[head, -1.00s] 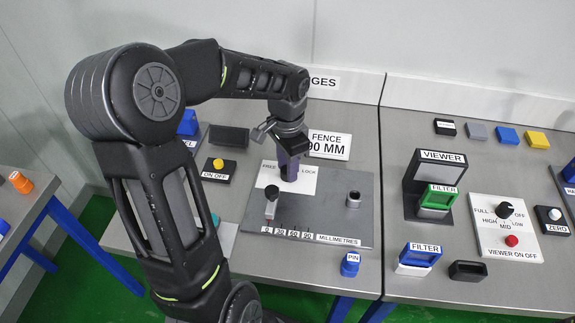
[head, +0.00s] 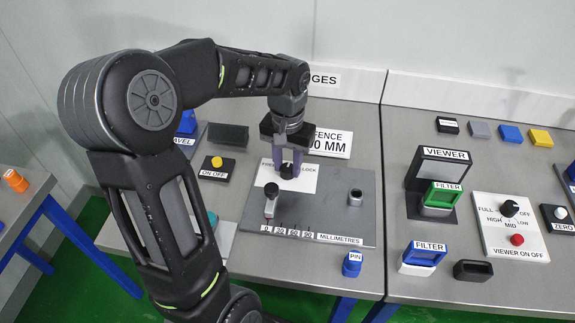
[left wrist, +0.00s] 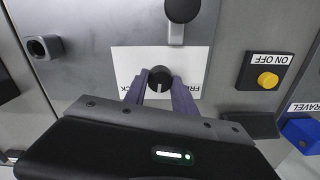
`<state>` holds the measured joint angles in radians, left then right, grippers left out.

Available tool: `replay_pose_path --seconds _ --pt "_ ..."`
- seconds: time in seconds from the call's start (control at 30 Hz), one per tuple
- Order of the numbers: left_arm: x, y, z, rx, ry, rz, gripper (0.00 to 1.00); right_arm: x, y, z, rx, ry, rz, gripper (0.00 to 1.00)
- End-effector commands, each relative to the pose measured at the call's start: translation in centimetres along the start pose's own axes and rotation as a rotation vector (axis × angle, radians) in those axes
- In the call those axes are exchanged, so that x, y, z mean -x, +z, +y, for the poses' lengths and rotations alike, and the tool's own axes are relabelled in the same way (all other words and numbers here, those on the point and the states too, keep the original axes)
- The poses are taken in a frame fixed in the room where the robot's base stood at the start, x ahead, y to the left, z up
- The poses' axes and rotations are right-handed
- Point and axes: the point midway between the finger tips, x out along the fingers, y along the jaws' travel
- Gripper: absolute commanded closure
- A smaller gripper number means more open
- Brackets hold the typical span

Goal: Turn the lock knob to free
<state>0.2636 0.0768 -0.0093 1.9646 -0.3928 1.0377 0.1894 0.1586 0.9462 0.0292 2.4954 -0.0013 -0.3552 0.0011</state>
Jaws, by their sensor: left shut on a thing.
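The black lock knob (head: 286,171) sits on a white label plate (head: 300,184) on the grey fence panel. It also shows in the left wrist view (left wrist: 160,78). The label reads FREE on its left side and LOCK on its right in the head view, partly covered by the fingers. My left gripper (head: 289,164) points down with its purple fingers shut on the knob, one on each side, as the left wrist view (left wrist: 160,92) shows. Which word the knob points at, I cannot tell. My right gripper is not in view.
A slider handle (head: 271,190) stands above the millimetre scale in front of the knob. A metal socket (head: 355,197) is at the panel's right. A blue pin block (head: 352,264) lies in front. A yellow ON OFF button (head: 217,162) is to the left; the viewer (head: 443,180) is to the right.

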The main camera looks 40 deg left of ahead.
Motion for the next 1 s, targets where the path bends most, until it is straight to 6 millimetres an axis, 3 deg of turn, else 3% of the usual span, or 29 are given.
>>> replay_pose_path --seconds 0.7,1.0 --pt "0.0 -0.1 0.0 0.667 0.000 0.002 1.00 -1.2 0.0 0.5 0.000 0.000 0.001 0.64" --pt "0.0 0.0 0.0 0.857 0.000 0.001 1.00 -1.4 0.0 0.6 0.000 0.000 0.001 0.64"
